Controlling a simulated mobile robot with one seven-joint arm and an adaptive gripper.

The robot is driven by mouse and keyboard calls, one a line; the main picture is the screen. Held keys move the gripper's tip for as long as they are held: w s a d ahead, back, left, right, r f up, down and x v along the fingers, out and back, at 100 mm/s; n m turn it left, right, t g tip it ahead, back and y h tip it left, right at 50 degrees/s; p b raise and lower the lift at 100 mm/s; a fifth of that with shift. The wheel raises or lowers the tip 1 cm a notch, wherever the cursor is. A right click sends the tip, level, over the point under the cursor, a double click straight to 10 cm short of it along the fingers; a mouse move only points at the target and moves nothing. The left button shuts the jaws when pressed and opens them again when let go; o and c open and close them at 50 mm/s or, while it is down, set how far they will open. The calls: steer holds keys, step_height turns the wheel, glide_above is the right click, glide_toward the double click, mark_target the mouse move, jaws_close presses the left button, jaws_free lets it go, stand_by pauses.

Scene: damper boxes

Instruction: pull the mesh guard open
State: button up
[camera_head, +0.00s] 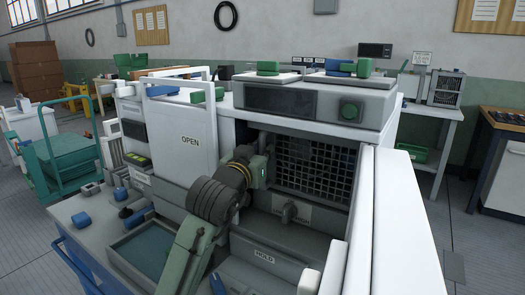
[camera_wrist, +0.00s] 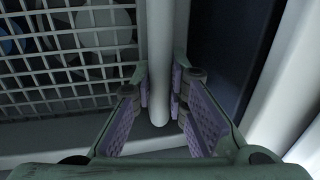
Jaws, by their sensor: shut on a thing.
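The mesh guard (camera_head: 318,165) is a dark grid panel in the machine's front opening, under the panel with the green knob. In the wrist view its pale grid (camera_wrist: 62,72) fills the left side. A pale upright bar handle (camera_wrist: 158,50) stands beside the grid, its rounded lower end between my fingers. My gripper (camera_wrist: 160,92) is shut on this handle, one purple-padded finger on each side. In the head view my arm reaches to the left edge of the mesh, and the fingertips and handle cannot be made out there.
A thick white frame (camera_head: 390,225) rises at the right front. A shallow tray (camera_head: 140,250) lies at the left front.

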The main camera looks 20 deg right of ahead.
jaws_close()
steer(key=shift+s+a, duration=0.1)
stand_by(0.4)
